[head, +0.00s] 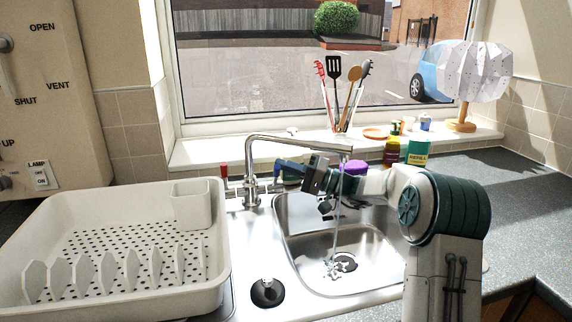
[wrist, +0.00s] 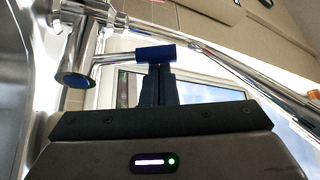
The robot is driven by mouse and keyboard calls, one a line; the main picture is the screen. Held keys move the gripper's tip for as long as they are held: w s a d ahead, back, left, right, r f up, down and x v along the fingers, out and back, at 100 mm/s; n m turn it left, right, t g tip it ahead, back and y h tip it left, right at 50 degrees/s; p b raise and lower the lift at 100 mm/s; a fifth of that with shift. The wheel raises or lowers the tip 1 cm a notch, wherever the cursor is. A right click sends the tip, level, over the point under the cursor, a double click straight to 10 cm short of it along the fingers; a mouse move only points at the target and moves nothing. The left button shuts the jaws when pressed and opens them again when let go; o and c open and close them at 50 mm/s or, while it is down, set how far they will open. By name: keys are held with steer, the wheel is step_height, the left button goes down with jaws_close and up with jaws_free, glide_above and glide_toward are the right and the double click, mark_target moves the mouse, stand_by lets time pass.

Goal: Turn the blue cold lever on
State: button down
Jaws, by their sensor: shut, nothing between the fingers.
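The blue cold lever (wrist: 155,53) shows in the wrist view as a blue sleeve on a chrome stem, sticking out sideways from the tap body. A round blue-marked cap (wrist: 76,80) sits at the near end of the valve. My gripper (wrist: 155,68) is shut and empty, its fingertips right at the blue sleeve; I cannot tell whether they touch. In the head view my gripper (head: 284,178) is just right of the chrome tap (head: 250,190) and partly hides the cold side. The red lever (head: 224,172) stands upright at the left. Water runs from the spout (head: 335,262).
The steel sink (head: 300,262) lies below my arm. Utensils in a holder (head: 342,122), bottles (head: 392,150) and a lamp (head: 480,75) stand by the window. The right counter (head: 520,200) is mostly clear.

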steer(key=shift+f+b, duration=0.2)
steer(key=shift+b, duration=0.45)
steer(key=n+b, duration=0.1)
steer(key=b, duration=0.1)
steer(key=s+n+y+b, duration=0.1)
steer(key=b, duration=0.2)
steer(key=shift+d+f+g, duration=0.15)
steer(key=shift+f+g, duration=0.05)
steer(key=shift+g, duration=0.1)
steer(key=shift+r, duration=0.15)
